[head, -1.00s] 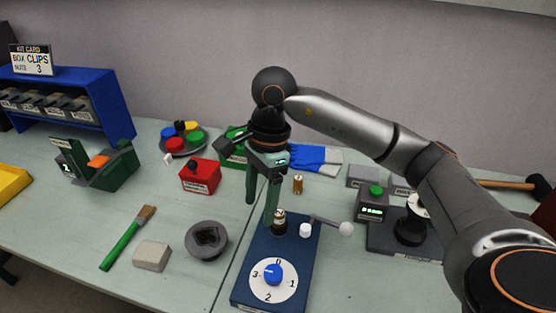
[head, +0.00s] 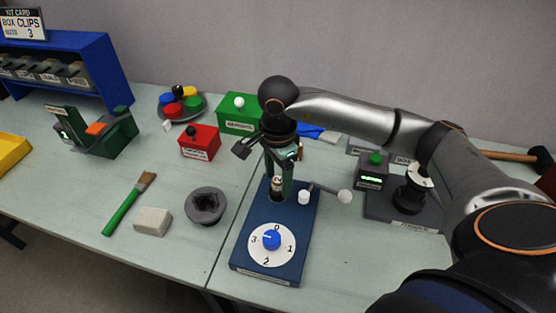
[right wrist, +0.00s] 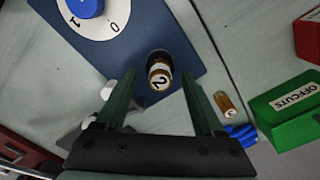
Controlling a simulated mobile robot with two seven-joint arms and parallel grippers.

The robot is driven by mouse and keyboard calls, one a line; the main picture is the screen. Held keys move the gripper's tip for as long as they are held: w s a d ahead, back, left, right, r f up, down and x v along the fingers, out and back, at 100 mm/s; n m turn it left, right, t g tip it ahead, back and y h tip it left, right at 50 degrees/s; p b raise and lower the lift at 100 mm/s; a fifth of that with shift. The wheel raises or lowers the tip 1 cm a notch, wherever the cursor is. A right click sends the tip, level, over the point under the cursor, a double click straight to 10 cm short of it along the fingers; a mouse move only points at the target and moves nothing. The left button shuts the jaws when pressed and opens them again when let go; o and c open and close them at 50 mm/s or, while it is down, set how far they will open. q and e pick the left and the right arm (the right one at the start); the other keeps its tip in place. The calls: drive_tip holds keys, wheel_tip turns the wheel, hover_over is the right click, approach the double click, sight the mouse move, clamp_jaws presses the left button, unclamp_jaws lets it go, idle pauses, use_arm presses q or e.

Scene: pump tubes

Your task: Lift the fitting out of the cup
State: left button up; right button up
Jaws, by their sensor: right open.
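The fitting (head: 277,185) is a small brass-coloured cylinder with a pale band. It stands at the back of a blue base (head: 250,262) with a numbered dial. In the right wrist view the fitting (right wrist: 160,76) carries the number 2 and sits in a dark round cup (right wrist: 157,56) in the base. My right gripper (head: 279,174) points down over it, open, with its green fingers around the fitting's place. In the right wrist view the fingers lie to either side of the fitting, with gaps. My left gripper is out of view.
A lever with a white ball (head: 345,196) and a white knob (head: 304,197) stand close right of the fitting. Another brass piece (right wrist: 227,104) lies beside the base. A green offcuts box (head: 238,115) stands behind. A dark grey bowl (head: 205,205) sits left of the base.

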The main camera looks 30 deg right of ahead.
drive_tip(key=shift+f, duration=0.75)
drive_tip(key=shift+c, duration=0.3)
clamp_jaws()
drive_tip(key=c, duration=0.6)
unclamp_jaws()
clamp_jaws()
drive_tip(key=shift+r, duration=0.15)
